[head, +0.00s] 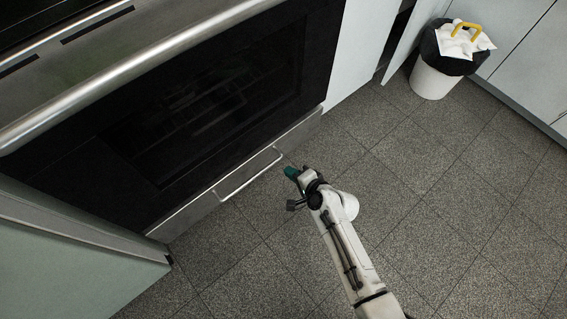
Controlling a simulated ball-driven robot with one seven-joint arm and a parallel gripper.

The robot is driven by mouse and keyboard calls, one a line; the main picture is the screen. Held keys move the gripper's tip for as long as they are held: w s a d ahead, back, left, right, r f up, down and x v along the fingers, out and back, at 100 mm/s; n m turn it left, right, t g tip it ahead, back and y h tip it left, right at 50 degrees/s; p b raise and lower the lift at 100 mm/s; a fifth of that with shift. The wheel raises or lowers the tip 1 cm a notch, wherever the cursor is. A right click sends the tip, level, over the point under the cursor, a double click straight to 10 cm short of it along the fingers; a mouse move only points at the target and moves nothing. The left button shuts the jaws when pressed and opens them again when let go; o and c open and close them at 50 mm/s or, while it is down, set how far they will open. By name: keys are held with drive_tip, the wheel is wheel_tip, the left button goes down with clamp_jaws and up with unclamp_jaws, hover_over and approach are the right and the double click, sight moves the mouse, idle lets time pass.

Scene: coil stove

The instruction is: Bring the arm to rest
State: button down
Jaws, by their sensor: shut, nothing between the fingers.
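My gripper (291,173) is at the end of my white arm, low over the tiled floor, in the middle of the head view. It is shut and empty, with a teal part showing near its tip. It appears just to the right of the handle (249,175) of the stove's bottom drawer (200,212). I cannot tell the exact gap between them. My arm reaches in from the bottom right of the picture.
The stove's dark oven door (215,100) and its long steel handle (130,68) fill the upper left. A pale cabinet (80,265) stands at the lower left. A white bin (433,80) with a black liner stands at the upper right. The floor (450,190) to the right is clear.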

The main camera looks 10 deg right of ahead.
drive_tip(key=shift+s+d+r, duration=0.3)
drive_tip(key=shift+s+d, duration=0.05)
drive_tip(key=shift+s, duration=0.15)
drive_tip(key=s+d+r+n+g+h, duration=0.25)
drive_tip(key=s+d+r+n, duration=0.2)
drive_tip(key=s+d, duration=0.35)
drive_tip(key=s+d+r+n+g+h, duration=0.25)
drive_tip(key=s+d+r, duration=0.25)
drive_tip(key=s, duration=0.6)
drive_tip(key=s+d+r+n+g+h, duration=0.2)
drive_tip(key=s+d+r+n+g, duration=0.2)
drive_tip(key=s+d, duration=0.4)
wheel_tip(320, 180, up, 31)
drive_tip(key=s+a+p, duration=0.1)
drive_tip(key=p, duration=3)
drive_tip(key=shift+s, duration=0.3)
drive_tip(key=shift+a, duration=0.1)
